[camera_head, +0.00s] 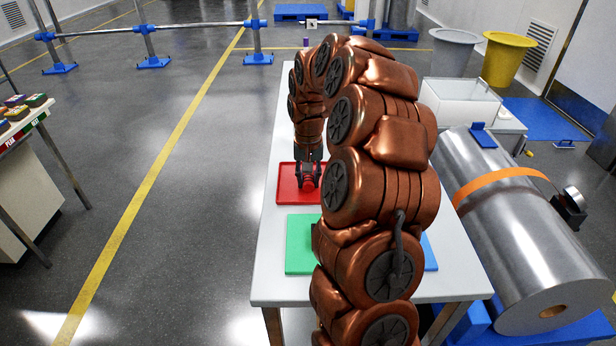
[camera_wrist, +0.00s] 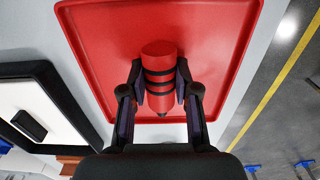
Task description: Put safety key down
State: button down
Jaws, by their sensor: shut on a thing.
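The safety key appears to be the red cylinder with black bands (camera_wrist: 158,52) in the wrist view. My gripper (camera_wrist: 160,82) is shut on it, one finger on each side. In the head view my gripper (camera_head: 309,176) is over the red tray (camera_head: 285,194) on the white table. The tray (camera_wrist: 98,38) also fills the middle of the wrist view, behind the key. I cannot tell whether the key touches the tray floor. No other thing shows inside the tray.
A green tray or mat (camera_head: 298,252) and a blue one (camera_head: 430,254), mostly hidden by my arm, lie nearer on the white table (camera_head: 272,290). A black-framed white panel (camera_wrist: 32,100) lies beside the red tray. A large metal roll (camera_head: 520,245) stands right of the table.

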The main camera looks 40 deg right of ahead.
aim_at(308, 178)
jog(key=shift+f, duration=0.2)
jog(key=c, duration=0.9)
grip_release()
jog(key=shift+o, duration=0.2)
jog(key=shift+r, duration=0.1)
notch_tip(308, 178, up, 12)
jog(key=b, duration=0.2)
jog(key=shift+r, duration=0.15)
jog(key=shift+a, duration=0.1)
